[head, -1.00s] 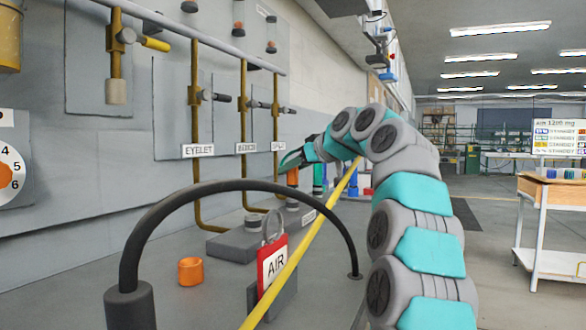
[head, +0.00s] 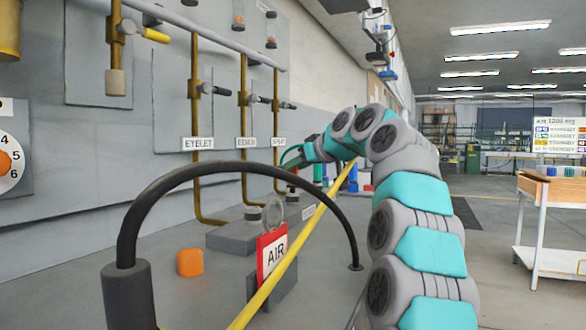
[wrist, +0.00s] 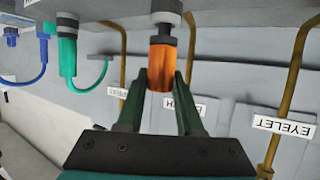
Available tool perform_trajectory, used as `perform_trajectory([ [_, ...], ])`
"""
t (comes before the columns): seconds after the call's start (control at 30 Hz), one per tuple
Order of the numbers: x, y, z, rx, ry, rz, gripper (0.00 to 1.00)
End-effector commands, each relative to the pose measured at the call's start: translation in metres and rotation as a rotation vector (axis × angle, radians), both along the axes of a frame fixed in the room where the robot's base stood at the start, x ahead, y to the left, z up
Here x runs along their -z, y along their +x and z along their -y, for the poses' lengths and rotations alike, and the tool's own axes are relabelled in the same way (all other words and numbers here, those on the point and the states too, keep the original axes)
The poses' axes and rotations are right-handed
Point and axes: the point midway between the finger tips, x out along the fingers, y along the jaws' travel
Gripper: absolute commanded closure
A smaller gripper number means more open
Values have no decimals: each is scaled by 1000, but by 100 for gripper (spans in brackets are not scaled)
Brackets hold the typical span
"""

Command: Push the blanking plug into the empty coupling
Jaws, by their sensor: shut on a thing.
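In the wrist view, my gripper (wrist: 156,85) is shut on an orange plug (wrist: 161,72) with a dark stem. The stem points at a round grey coupling (wrist: 166,7) and meets it or lies very close; I cannot tell how far in it is. The wrist picture is upside down. In the head view, my gripper (head: 291,158) is small and far off, beyond the black hoop, above a dark coupling (head: 292,190).
Green (wrist: 67,50) and blue (wrist: 12,36) fittings with hoses stand beside the coupling. Brass pipes (head: 195,140) run down the wall panel. A red AIR tag (head: 272,252), an orange block (head: 190,262), a black hoop (head: 230,172) and a yellow bar (head: 300,245) are nearer.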

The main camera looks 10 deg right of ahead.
Motion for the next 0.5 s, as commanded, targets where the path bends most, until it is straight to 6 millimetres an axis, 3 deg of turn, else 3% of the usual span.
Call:
perform_trajectory([
  [0.5, 10, 0, 0, 0, 0, 0, 100],
])
